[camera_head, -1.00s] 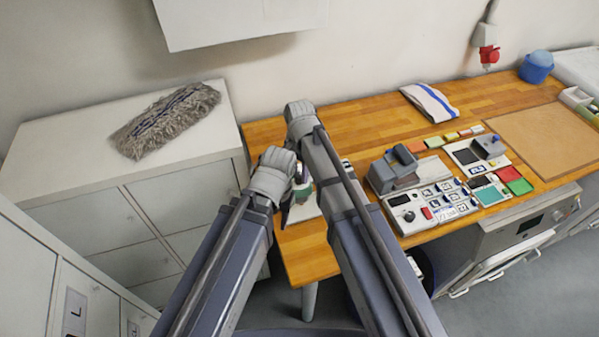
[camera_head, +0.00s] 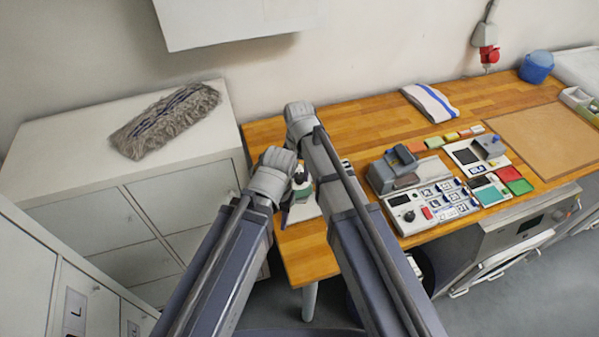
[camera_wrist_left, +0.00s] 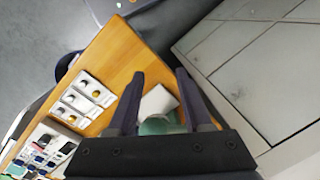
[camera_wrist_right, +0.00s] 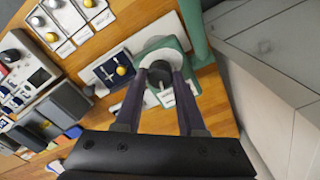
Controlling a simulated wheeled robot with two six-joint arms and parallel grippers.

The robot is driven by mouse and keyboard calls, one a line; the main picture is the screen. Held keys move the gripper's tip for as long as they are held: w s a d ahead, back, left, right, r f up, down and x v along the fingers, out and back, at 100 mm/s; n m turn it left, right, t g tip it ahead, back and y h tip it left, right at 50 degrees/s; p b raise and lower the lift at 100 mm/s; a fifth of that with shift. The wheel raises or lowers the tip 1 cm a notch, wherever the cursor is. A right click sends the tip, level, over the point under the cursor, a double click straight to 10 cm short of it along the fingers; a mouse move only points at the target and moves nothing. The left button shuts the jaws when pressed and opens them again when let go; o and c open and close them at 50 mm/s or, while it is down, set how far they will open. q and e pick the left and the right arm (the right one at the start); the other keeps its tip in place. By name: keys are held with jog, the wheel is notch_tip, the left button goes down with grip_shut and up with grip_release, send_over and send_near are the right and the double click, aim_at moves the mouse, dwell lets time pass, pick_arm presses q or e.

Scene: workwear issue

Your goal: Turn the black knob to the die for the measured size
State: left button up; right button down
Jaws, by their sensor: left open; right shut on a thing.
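A black knob (camera_wrist_right: 158,72) sits on top of a green and white press (camera_wrist_right: 165,46) in the right wrist view. My right gripper (camera_wrist_right: 160,78) is shut on this knob from above, and its fingers hide part of it. I cannot read which die the knob points at. My left gripper (camera_wrist_left: 158,82) is open and empty, close to the press, whose green part (camera_wrist_left: 158,124) shows between and below its fingers. In the head view the press (camera_head: 303,192) is mostly hidden by my arms.
Beside the press lies a dark blue tray (camera_wrist_right: 112,68) with a small tool and a yellow ball. Cards with round samples (camera_wrist_right: 50,22) and a grey panel (camera_wrist_right: 28,72) with another black knob are further left. A white cabinet (camera_head: 100,210) stands close on the left.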

jog(key=n, duration=0.6)
jog(key=shift+n, duration=0.3)
jog(key=n, duration=0.5)
jog(key=shift+n, duration=0.4)
jog(key=c, duration=0.5)
grip_release()
notch_tip(320, 180, up, 8)
jog(key=p, duration=0.8)
jog(key=shift+a, duration=0.1)
jog(key=shift+f, duration=0.1)
